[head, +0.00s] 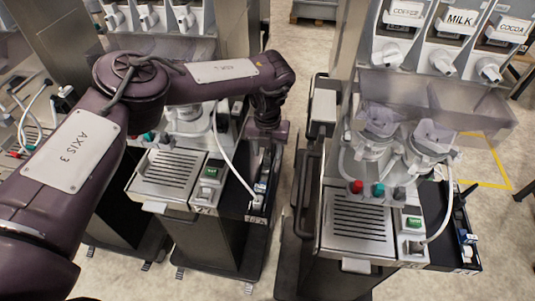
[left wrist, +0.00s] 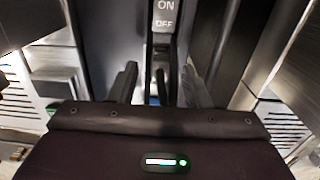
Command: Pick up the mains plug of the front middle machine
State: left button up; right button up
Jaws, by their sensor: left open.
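The middle machine (head: 170,172) has a silver drip grille, a green switch and a black side shelf at its right. A white cable (head: 226,155) curves down its front to a small dark and pale fitting (head: 259,200) on that shelf. I cannot clearly make out the mains plug there. My left gripper (head: 266,150) hangs above the back of this shelf, pointing down. In the left wrist view its two dark fingers (left wrist: 158,88) are apart, with a narrow dark part and a bit of blue between and beyond them. The left gripper is open. My right gripper is not in view.
An ON/OFF label (left wrist: 165,14) shows past the fingers in the left wrist view. A similar machine (head: 362,220) stands at the right, with its own cable and black shelf. Another machine is partly behind my left arm. A strip of bare floor (head: 295,100) separates the machines.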

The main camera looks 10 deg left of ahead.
pick_arm(q)
notch_tip(320, 180, down, 2)
jog(key=shift+w+f, duration=0.1)
grip_shut()
dwell(0.5)
notch_tip(320, 180, up, 11)
jog(key=b, duration=0.4)
notch_tip(320, 180, up, 9)
send_over(268, 153)
jog(key=shift+p, duration=0.35)
jog(key=shift+r+p, duration=1.05)
jog(key=shift+p, duration=0.4)
dwell(0.4)
